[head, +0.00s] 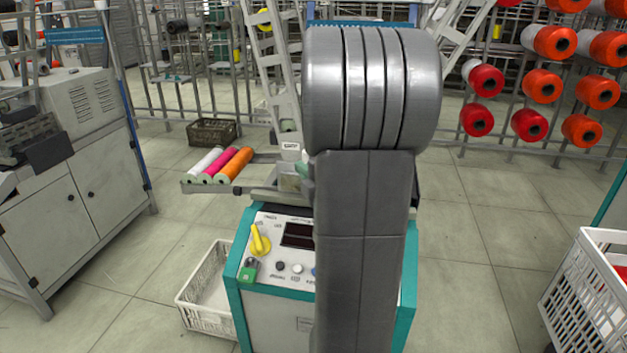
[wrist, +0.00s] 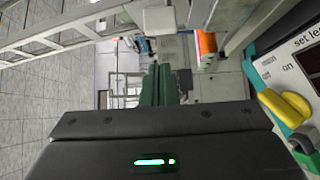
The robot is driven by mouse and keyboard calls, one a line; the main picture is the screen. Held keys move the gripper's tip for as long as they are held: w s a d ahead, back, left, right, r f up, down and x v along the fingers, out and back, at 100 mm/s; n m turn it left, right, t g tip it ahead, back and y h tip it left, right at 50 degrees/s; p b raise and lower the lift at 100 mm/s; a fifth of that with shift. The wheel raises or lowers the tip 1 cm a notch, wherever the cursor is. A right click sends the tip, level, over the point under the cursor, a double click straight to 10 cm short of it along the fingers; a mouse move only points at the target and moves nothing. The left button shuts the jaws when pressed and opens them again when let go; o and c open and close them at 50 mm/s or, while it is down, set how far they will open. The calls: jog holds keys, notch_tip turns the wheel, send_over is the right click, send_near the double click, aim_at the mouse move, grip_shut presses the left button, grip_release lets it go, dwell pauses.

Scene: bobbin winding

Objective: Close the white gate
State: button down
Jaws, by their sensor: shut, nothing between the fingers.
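A small white plate (head: 291,151) with dark marks, which may be the white gate, stands above the winding machine (head: 262,222), just left of my arm. A white piece (wrist: 159,20) at the top middle of the wrist view may be the same part. I cannot tell whether the gate is open or closed. My gripper (wrist: 160,72) shows in the wrist view with its green fingers together and empty, pointing toward that white piece and apart from it in the picture. In the head view my arm hides most of the gripper and the machine's right part.
Three bobbins, white, pink and orange (head: 235,165), lie on a tray left of the gate. A yellow switch (head: 259,240) is on the machine's panel. A white crate (head: 207,290) stands on the floor at its left, another (head: 590,290) at far right. Grey ladder-like frames rise behind.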

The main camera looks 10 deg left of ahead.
jog(key=shift+w+d, duration=0.15)
jog(key=shift+w, duration=0.65)
jog(key=shift+w+d, duration=0.1)
jog(key=shift+w, duration=0.7)
jog(key=w+b, duration=0.1)
jog(key=w, duration=0.1)
jog(key=shift+w, duration=0.3)
jog(key=shift+r, duration=0.1)
